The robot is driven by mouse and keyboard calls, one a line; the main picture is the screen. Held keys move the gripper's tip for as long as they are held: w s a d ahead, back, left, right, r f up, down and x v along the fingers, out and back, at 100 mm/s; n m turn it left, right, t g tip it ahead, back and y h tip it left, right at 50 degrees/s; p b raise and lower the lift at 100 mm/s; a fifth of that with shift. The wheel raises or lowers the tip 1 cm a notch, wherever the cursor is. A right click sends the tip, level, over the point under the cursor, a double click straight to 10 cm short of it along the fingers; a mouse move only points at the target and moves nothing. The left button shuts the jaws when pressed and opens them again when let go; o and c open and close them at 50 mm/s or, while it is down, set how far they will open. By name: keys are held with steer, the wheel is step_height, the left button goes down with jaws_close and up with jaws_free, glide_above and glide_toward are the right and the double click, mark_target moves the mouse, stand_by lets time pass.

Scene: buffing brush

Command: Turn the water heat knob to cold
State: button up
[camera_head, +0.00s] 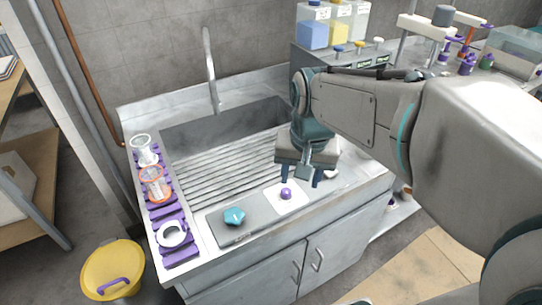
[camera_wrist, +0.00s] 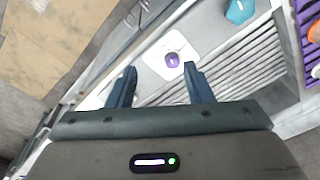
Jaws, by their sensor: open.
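A round purple knob (camera_head: 286,193) sits on a white square plate (camera_head: 285,204) at the front of the sink counter. It also shows in the wrist view (camera_wrist: 172,60), ahead of my fingertips. A larger teal knob (camera_head: 234,216) sits on a grey panel to its left, and shows at the top of the wrist view (camera_wrist: 240,11). I cannot tell from any marking which one is the water heat knob. My gripper (camera_head: 301,178) is open and empty, pointing down just behind and right of the purple knob. Neither finger visibly touches it.
The sink basin (camera_head: 225,165) with its ribbed drainboard and tall faucet (camera_head: 211,75) lies behind the knobs. A purple rack (camera_head: 182,254) with glassware stands along the left edge. A yellow bucket (camera_head: 112,262) is on the floor at left. Space above the front panel is clear.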

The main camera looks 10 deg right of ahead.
mark_target(287, 190)
steer(key=w+r+m+g, duration=0.15)
steer(key=w+m, duration=0.25)
steer(key=w, duration=0.4)
steer(key=shift+m, duration=0.3)
steer(key=f, duration=1.4)
steer(key=shift+a, duration=0.2)
steer(key=c, duration=1)
